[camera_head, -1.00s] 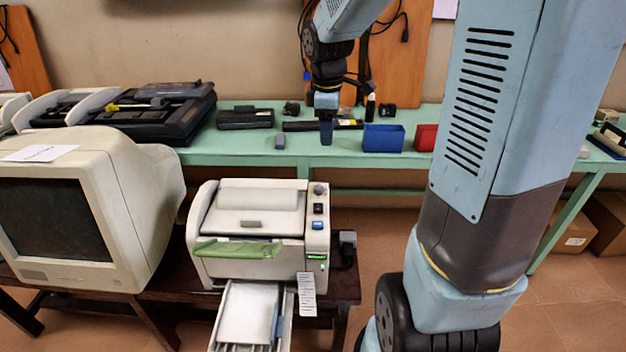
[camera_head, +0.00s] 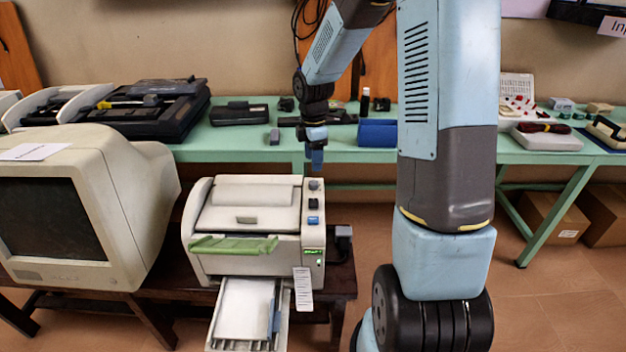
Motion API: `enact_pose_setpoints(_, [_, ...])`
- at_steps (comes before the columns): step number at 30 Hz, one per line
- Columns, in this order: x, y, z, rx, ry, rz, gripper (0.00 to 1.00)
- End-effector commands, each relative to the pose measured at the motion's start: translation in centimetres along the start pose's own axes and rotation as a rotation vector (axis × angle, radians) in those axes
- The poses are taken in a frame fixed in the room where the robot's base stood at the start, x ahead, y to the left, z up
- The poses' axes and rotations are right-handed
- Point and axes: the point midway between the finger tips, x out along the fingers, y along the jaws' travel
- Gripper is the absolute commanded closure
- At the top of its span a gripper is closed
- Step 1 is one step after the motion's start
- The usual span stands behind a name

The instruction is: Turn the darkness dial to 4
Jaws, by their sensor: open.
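A beige printer (camera_head: 245,225) with a green flap stands on a dark table at centre left. On the right strip of its top is a small round grey knob (camera_head: 314,185), which looks like the darkness dial. Its setting is too small to read. Below it are a black control (camera_head: 313,204) and a blue button (camera_head: 313,220). My gripper (camera_head: 316,166) points down just above and behind the knob, seemingly apart from it. It is open and empty; the gap between its fingers is hard to see.
A beige monitor (camera_head: 80,215) stands left of the printer. An output tray (camera_head: 243,310) sticks out in front, with a paper tag (camera_head: 302,289) beside it. Behind, a green bench (camera_head: 350,150) holds a blue bin (camera_head: 377,133) and black devices.

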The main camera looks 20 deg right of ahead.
Motion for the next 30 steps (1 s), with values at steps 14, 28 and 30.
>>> enact_pose_setpoints(14, [7.3,0.0,0.0,0.001,0.0,-0.001,0.43])
enact_pose_setpoints(28, [8.3,0.0,0.1,0.003,0.0,0.001,0.43])
enact_pose_setpoints(30, [8.3,0.0,0.1,0.003,0.0,0.001,0.5])
